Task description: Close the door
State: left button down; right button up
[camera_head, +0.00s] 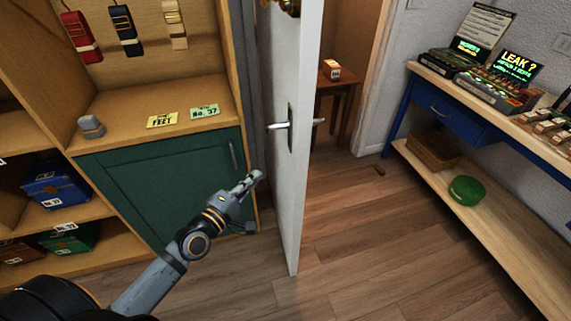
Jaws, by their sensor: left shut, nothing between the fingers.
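The white door (301,180) stands open in the middle of the view, its narrow edge turned toward me. A silver lever handle (279,126) sticks out on its left face, and another lever shows on the right side. A brass hinge or knob piece shows at the top. My left gripper (254,178) is shut and empty, a little left of the door and below the handle, in front of the green cabinet. It appears apart from the door. My right gripper is not in view.
A green cabinet front (165,185) and wooden shelves stand at left. Through the doorway is a small brown table (337,88) with an orange box (331,69). A long bench (490,180) with devices runs along the right. The floor (370,240) right of the door is mostly clear.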

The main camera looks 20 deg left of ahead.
pick_arm(q)
send_near(291, 152)
jog(key=w+a, duration=0.2)
jog(key=w, duration=0.2)
jog(key=d, duration=0.2)
jog(key=w+d, duration=0.1)
jog(key=shift+w+d, duration=0.2)
jog(key=shift+d, duration=0.2)
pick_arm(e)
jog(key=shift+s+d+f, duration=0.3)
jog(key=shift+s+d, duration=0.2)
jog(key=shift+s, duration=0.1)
